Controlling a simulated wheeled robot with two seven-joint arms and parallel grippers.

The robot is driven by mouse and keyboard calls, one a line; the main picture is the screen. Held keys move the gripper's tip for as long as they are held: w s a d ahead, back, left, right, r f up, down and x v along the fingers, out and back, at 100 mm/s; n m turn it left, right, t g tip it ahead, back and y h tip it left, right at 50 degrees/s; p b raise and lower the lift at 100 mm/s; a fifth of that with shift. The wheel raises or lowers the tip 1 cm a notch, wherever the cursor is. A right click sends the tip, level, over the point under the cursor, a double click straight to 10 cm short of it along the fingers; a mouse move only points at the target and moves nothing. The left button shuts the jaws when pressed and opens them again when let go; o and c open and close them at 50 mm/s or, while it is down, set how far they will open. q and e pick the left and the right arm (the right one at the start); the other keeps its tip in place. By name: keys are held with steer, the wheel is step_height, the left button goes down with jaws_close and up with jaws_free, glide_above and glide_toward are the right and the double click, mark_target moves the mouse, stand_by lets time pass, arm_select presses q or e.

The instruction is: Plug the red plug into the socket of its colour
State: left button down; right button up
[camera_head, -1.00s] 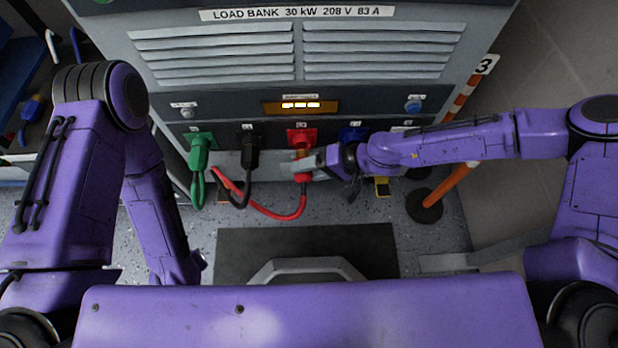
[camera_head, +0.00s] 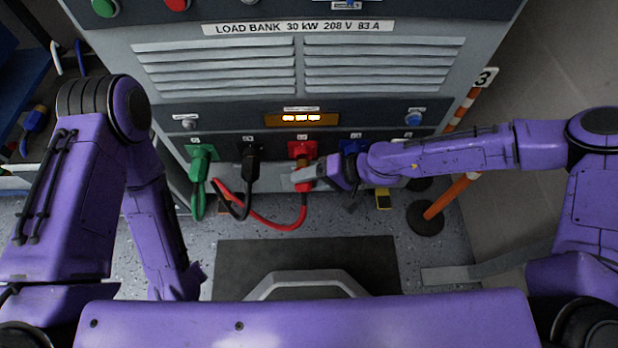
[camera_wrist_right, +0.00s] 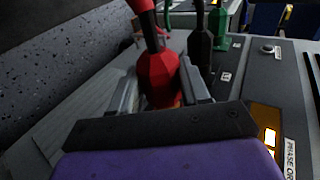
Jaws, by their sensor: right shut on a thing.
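The red plug (camera_wrist_right: 158,78) is between the fingers of my right gripper (camera_head: 304,174), which is shut on it. The plug is in line with the red socket (camera_head: 302,149) on the load bank's lower panel, right at its front. The fingers cover much of the plug in the head view. The wrist view hides its front end behind the gripper, so I cannot tell how deep it sits. A red cable (camera_head: 270,225) hangs from the plug and loops left. My left arm hangs at the left; its gripper does not show.
A green plug (camera_head: 198,168) and a black plug (camera_head: 250,165) sit in sockets left of the red one. A blue socket (camera_head: 353,146) is to the right, partly behind my right arm. An orange-striped post (camera_head: 450,195) stands right of the cabinet.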

steer(key=shift+w+b, duration=0.35)
steer(key=shift+w, duration=1.35)
steer(key=o, duration=1.6)
steer(key=shift+o, duration=0.2)
steer(key=p+v, duration=0.4)
steer(key=v, duration=0.3)
steer(key=shift+p, duration=0.35)
